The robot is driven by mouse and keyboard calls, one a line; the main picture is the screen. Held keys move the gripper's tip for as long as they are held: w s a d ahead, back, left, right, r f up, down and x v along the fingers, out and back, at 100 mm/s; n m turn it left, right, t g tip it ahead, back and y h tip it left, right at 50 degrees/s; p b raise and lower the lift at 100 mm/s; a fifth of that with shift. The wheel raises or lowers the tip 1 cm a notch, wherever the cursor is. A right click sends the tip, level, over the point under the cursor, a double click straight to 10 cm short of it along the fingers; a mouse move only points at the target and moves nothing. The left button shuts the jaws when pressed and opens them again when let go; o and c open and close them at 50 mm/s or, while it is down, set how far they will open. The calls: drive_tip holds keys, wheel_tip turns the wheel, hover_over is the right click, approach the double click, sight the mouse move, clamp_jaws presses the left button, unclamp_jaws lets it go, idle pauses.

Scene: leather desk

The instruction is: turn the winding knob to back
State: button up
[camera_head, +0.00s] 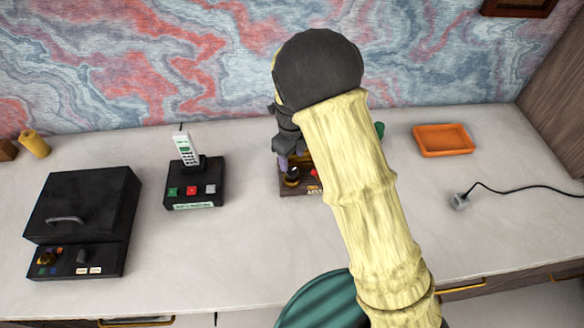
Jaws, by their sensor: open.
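A small device with a brown base (289,192) stands on the desk in the middle, mostly hidden behind my pale arm. A dark round knob (291,180) with a brassy edge shows on its left part; I cannot tell for sure that this is the winding knob, or which way it is turned. My gripper (283,161) points down at the device, close above this knob. It is open, but its fingertips are small and partly hidden, and I cannot tell whether they touch the knob.
A black box (84,205) with a handle and knobs stands at the left. A cordless phone (186,150) sits in a black dock (193,187) left of the device. An orange tray (443,140) and a plug with a cable (460,201) lie right. The front-centre desk between is clear.

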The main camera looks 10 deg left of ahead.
sight(292, 170)
wheel_tip(292, 170, down, 5)
drive_tip(key=shift+w+f, duration=0.1)
drive_tip(key=shift+f, duration=0.45)
drive_tip(key=shift+s, duration=0.2)
drive_tip(key=shift+w, duration=0.1)
drive_tip(key=c, duration=1)
drive_tip(key=shift+o, duration=0.2)
